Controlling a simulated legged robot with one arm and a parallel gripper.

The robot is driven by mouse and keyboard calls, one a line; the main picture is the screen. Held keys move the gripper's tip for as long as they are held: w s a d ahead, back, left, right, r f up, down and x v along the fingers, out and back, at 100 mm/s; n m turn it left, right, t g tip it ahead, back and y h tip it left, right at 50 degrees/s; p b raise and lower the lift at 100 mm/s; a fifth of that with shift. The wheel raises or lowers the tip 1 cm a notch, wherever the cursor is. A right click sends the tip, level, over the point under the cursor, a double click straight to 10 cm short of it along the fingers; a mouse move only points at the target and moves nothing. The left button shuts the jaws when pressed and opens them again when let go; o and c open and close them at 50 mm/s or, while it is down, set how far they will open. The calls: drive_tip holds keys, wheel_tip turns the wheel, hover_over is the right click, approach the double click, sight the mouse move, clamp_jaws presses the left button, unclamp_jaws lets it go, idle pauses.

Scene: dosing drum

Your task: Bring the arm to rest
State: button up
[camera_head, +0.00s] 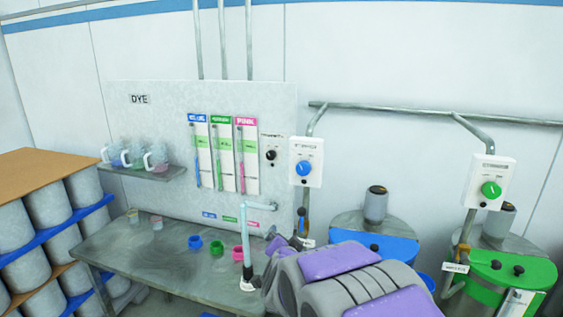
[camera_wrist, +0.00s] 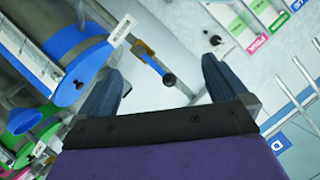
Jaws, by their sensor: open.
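My arm (camera_head: 375,285), grey with purple pads, reaches in from the bottom of the head view, raised in front of the bench and the blue drum. My gripper (camera_wrist: 160,88) shows in the wrist view with its two dark blue fingers spread wide apart. Nothing is between the fingers. In the head view the gripper is mostly hidden by my arm, with only small dark parts at its far end.
A steel bench (camera_head: 160,255) with small coloured cups is at left, beside a pale standing pipe (camera_head: 246,240). A blue-lidded drum (camera_head: 385,243) and a green-lidded drum (camera_head: 520,268) stand at right. Stacked grey drums (camera_head: 50,205) are far left. A wall pipe (camera_head: 430,110) runs above.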

drive_tip(key=s+d+f+n+g, duration=0.2)
drive_tip(key=s+d+n+g, duration=0.1)
drive_tip(key=s, duration=1.3)
drive_tip(key=s+d+f+n+g+b, duration=0.1)
drive_tip(key=s+d+g, duration=0.3)
drive_tip(key=s, duration=1.2)
drive_tip(key=s+d+f+n+g+b, duration=0.1)
drive_tip(key=s+d+f+n+g, duration=0.2)
drive_tip(key=s+g, duration=0.5)
drive_tip(key=s+d+n, duration=0.1)
drive_tip(key=s, duration=0.7)
drive_tip(key=shift+d+n+g, duration=0.3)
